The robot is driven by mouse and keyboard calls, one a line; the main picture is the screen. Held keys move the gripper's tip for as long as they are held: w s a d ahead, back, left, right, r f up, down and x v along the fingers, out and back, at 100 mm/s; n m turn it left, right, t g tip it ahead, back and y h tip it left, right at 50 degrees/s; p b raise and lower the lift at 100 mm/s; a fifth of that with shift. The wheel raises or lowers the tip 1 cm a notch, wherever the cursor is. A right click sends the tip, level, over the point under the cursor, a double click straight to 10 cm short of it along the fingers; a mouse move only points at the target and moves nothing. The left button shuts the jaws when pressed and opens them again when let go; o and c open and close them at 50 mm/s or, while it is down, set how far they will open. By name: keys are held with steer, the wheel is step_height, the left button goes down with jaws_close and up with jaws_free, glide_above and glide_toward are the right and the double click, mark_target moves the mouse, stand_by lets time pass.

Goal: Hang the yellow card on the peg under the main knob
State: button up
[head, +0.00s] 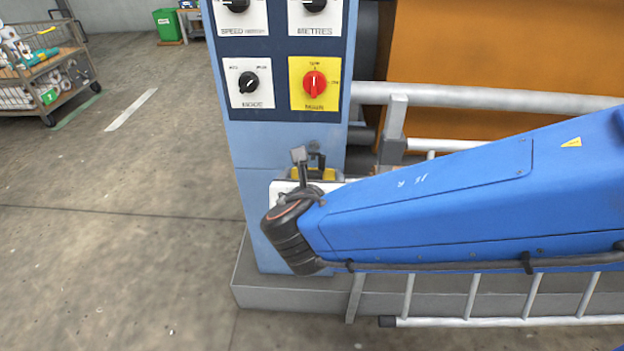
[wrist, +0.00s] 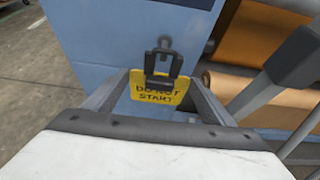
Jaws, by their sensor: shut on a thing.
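The yellow card (wrist: 158,96), lettered "DO NOT START", hangs below the dark jaws of my gripper (wrist: 163,66) in the wrist view. My gripper is shut on the card's upper edge, and the card faces the wrist camera. In the head view my gripper (head: 308,160) stands in front of the blue cabinet, below the main knob (head: 314,85), which is red on a yellow plate. Part of the card (head: 327,174) shows yellow behind my wrist. I cannot pick out the peg clearly; a small dark shape just above the jaws may be it.
The blue cabinet (head: 250,150) carries several other dials. A grey rail (head: 480,97) and an orange roll (head: 500,50) lie to the right. A ladder (head: 470,297) lies low beneath my arm. A loaded cart (head: 45,75) stands far left. Floor left of the cabinet is clear.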

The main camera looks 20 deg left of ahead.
steer(key=shift+w+a, duration=0.15)
steer(key=shift+w, duration=0.5)
steer(key=shift+w+a, duration=0.15)
steer(key=shift+w, duration=0.45)
steer(key=shift+w+a+f, duration=0.1)
steer(key=shift+w+f, duration=0.4)
steer(key=shift+w, duration=0.05)
steer(key=o, duration=1.1)
steer(key=v, duration=1.7)
steer(key=shift+s, duration=0.15)
